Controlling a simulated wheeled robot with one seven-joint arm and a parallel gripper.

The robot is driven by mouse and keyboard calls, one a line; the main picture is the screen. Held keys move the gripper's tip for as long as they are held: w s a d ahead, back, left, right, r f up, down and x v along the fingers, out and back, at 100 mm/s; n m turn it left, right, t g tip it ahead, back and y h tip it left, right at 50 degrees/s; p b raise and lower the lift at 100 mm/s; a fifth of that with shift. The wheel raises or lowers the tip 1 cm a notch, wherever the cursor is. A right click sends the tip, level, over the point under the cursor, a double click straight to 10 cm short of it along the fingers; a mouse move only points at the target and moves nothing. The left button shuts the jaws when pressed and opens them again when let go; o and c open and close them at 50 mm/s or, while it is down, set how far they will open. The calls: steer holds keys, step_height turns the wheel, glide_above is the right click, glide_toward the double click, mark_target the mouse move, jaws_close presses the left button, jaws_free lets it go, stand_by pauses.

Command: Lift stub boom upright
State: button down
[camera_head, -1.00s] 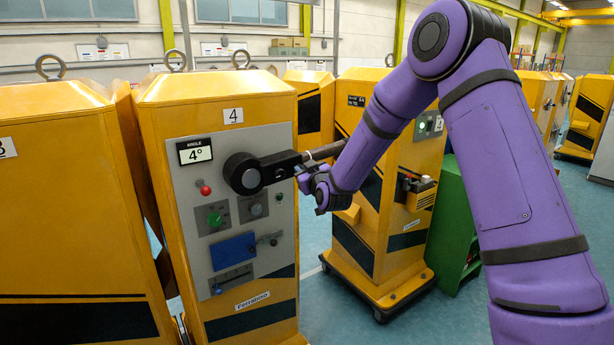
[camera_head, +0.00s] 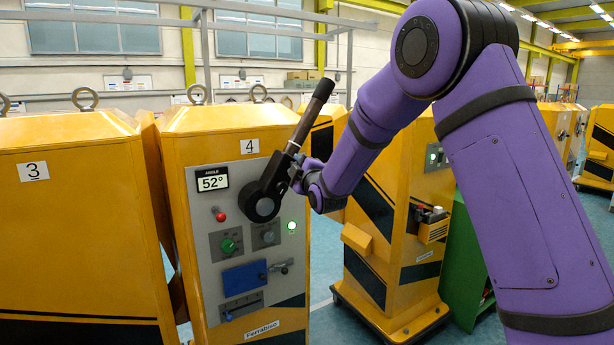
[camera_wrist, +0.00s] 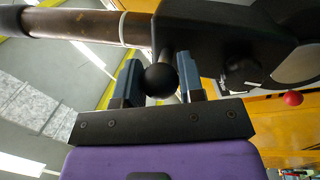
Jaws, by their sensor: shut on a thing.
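The stub boom (camera_head: 302,132) is a dark bar with a brownish round shaft, on a black hub (camera_head: 262,204) on the grey panel of cabinet 4. It slants steeply up and right from the hub. The angle display (camera_head: 212,180) reads 52°. My gripper (camera_head: 296,178) is at the boom's lower section, partly hidden by my wrist. In the wrist view, my gripper's two blue-grey fingers stand on either side of a short peg with a black ball knob (camera_wrist: 161,80) on the boom, gripping it. The boom's shaft (camera_wrist: 80,24) runs left across that view.
The panel (camera_head: 205,242) carries a red knob (camera_head: 219,215), a green knob (camera_head: 229,245), a blue plate (camera_head: 244,277) and a lit green lamp (camera_head: 291,226). Cabinet 3 (camera_head: 70,240) stands close at left. Another yellow cabinet (camera_head: 390,260) stands behind my arm at right.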

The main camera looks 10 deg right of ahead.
steer(key=s+a+r+n+y, duration=0.2)
steer(key=a+n, duration=0.6)
steer(key=shift+s+r, duration=0.25)
steer(key=shift+r, duration=0.1)
steer(key=c, duration=0.8)
jaws_free()
steer(key=shift+o, duration=0.2)
steer(key=shift+f, duration=0.1)
steer(key=shift+s, duration=0.15)
steer(key=v, duration=1)
steer(key=shift+s+d, duration=0.15)
steer(key=shift+s, duration=0.15)
